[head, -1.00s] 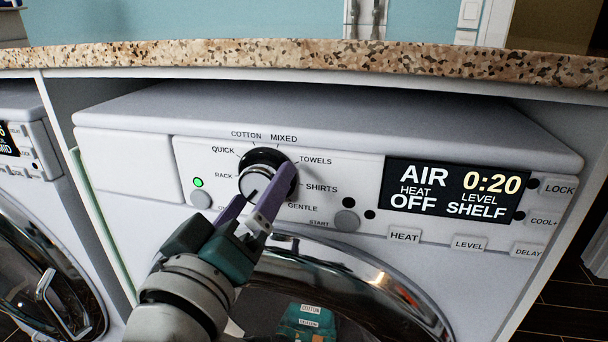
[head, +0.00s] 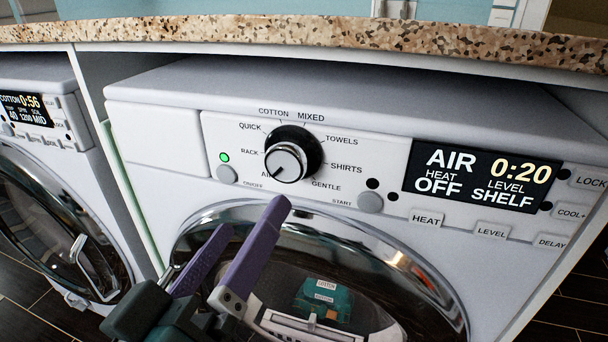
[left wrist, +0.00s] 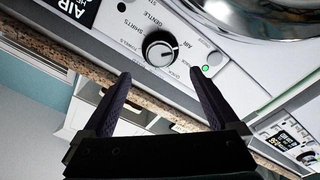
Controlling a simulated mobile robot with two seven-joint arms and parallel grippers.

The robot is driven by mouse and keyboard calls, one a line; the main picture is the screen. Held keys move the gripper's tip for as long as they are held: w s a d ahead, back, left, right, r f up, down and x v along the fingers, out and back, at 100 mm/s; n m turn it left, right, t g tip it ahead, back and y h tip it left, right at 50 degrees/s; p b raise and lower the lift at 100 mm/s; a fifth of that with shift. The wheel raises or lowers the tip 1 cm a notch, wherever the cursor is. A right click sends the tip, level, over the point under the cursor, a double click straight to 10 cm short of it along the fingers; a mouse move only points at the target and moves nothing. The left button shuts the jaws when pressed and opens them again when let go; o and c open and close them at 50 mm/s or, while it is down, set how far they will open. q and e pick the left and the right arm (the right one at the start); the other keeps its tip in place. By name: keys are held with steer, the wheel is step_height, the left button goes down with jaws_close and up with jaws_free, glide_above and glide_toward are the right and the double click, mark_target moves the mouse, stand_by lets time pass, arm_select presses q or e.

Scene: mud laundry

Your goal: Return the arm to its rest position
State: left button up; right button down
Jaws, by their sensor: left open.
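My left gripper (head: 251,236) is open and empty, its two purple fingers in front of the dryer door, below the program dial. It also shows in the left wrist view (left wrist: 158,80), fingers apart with nothing between them. The dial (head: 292,155) is a black ring with a silver face, apart from the fingers in the head view; it also shows in the left wrist view (left wrist: 158,50). Its mark points toward the lower left, near AIR. The display (head: 482,175) reads AIR, 0:20, HEAT OFF, LEVEL SHELF. My right gripper is not in view.
The round dryer door (head: 385,262) is shut, with a teal item behind its glass. A granite counter (head: 300,35) runs above. A second machine (head: 50,190) with a lit display stands at the left. Dark floor shows at the lower left.

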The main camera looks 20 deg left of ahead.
arm_select(q)
steer(key=shift+r, duration=0.1)
steer(key=s+a+r+m+g+p, duration=0.3)
steer(key=s+r+m+g+p, duration=0.3)
steer(key=s+p, duration=0.25)
steer(key=s+a+r+m+g+p, duration=0.2)
steer(key=s+r+m+g+p, duration=0.1)
steer(key=s+r+g+p, duration=0.5)
step_height(320, 180, up, 35)
steer(key=g+p, duration=0.1)
steer(key=p, duration=3.8)
steer(key=shift+w, duration=0.45)
steer(key=shift+f, duration=0.1)
